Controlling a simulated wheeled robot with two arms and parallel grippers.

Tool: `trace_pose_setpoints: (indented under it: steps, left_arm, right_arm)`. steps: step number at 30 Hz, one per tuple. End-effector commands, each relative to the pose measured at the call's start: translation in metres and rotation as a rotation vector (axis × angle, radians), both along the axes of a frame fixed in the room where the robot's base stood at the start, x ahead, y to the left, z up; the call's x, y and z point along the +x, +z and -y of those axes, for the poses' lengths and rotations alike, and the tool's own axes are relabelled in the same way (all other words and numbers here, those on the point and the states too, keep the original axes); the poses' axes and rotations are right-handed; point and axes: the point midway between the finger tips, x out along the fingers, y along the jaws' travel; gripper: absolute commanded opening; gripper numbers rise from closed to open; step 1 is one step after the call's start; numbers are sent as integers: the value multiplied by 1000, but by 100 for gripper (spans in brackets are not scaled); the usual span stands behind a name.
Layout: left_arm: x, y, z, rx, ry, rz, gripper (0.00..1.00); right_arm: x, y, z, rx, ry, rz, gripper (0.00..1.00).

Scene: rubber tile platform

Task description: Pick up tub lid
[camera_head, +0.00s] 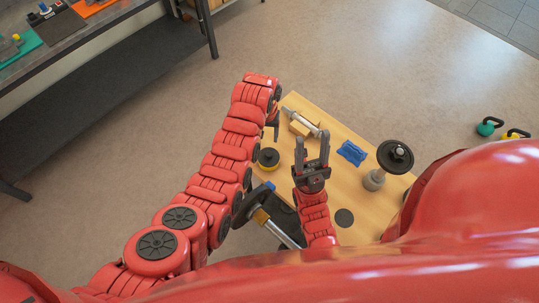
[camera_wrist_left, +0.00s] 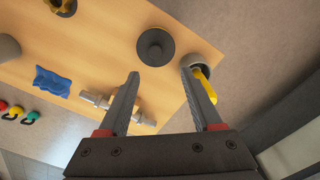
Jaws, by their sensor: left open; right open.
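My right gripper (camera_head: 311,152) is open and empty, pointing away from me above the board.
Kettlebells (camera_head: 488,127) stand on the floor.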

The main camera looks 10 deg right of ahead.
Motion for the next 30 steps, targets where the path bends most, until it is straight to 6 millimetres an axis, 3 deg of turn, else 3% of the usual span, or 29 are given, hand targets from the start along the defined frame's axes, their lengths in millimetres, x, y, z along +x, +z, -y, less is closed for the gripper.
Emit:
trace_pose_setpoints:
  steps: [6, 8, 17, 24, 30]
  left_arm:
    - [-1, -40, 0, 1, -1, -2, 66]
    - [-1, -54, 1, 1, -1, -3, 66]
    - [-1, -72, 2, 0, 0, 1, 66]
    - [-4, -111, 6, 0, 0, 2, 66]
    - [-4, -113, 6, -1, 0, 2, 66]
  right_arm:
    - [0, -2, 0, 0, 0, 0, 50]
    - [0, -12, 0, 0, 0, 0, 50]
    - [0, -20, 0, 0, 0, 0, 50]
    - [0, -45, 0, 0, 0, 0, 50]
    - [0, -45, 0, 0, 0, 0, 50]
